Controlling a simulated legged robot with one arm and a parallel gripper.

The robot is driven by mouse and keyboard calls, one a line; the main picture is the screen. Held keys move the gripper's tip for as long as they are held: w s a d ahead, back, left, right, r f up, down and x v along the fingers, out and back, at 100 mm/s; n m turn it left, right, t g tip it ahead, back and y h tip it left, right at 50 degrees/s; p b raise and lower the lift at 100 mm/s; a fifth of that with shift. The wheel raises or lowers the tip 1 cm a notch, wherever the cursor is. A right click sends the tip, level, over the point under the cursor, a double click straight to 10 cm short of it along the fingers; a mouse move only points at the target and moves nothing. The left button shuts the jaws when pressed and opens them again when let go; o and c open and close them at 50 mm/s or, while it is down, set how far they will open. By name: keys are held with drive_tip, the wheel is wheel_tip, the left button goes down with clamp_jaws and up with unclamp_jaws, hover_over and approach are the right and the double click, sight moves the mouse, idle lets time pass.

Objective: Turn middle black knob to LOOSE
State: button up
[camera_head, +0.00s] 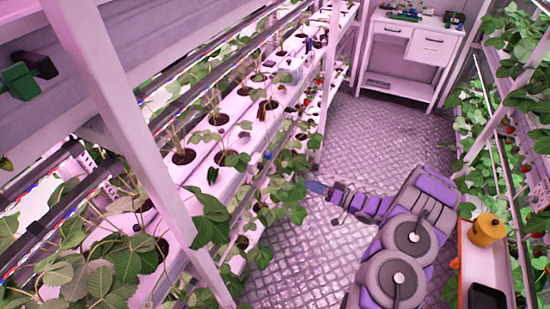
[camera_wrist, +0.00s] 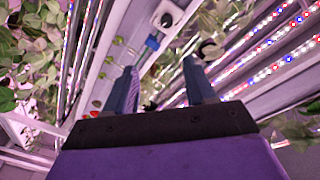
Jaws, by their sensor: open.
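My gripper (camera_head: 317,187) reaches left toward the plant rack in the head view. In the wrist view its two fingers (camera_wrist: 160,63) are apart with nothing held between them. Beyond the fingertips, a small dark round part (camera_wrist: 166,19) sits on a white fitting at the top, with a blue piece (camera_wrist: 152,42) just below it. Another dark round shape (camera_wrist: 208,48) lies beyond the right finger. I cannot tell which of these, if any, is the middle black knob. No LOOSE marking is readable. The fingers appear apart from these parts.
A white plant rack (camera_head: 205,165) with leafy plants fills the left, its post (camera_head: 118,100) in front. A white desk (camera_head: 412,45) stands at the back. A tray (camera_head: 466,262) at right carries an orange pot (camera_head: 487,230). The textured floor (camera_head: 365,135) between is clear.

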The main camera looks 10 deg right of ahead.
drive_tip(key=w+a, duration=0.2)
drive_tip(key=a, duration=0.6)
drive_tip(key=b, duration=0.2)
approach(263, 168)
drive_tip(key=w, duration=0.2)
drive_tip(key=w+a, duration=0.1)
drive_tip(key=a, duration=0.1)
drive_tip(key=w+a, duration=0.1)
drive_tip(key=a, duration=0.1)
drive_tip(key=w+a, duration=0.1)
drive_tip(key=a, duration=0.2)
drive_tip(key=shift+w+b, duration=0.25)
drive_tip(key=shift+b, duration=0.15)
drive_tip(key=shift+w+d, duration=0.15)
drive_tip(key=shift+d, duration=0.45)
drive_tip(key=shift+w+d, duration=0.15)
drive_tip(key=shift+d, duration=0.5)
drive_tip(key=shift+a, duration=1.15)
drive_tip(key=c, duration=0.4)
drive_tip(key=shift+s, duration=0.1)
drive_tip(key=shift+c, duration=0.8)
drive_tip(key=shift+d+f, duration=0.1)
drive_tip(key=shift+d, duration=0.2)
drive_tip(key=c, duration=0.3)
drive_tip(key=shift+d, duration=0.1)
clamp_jaws()
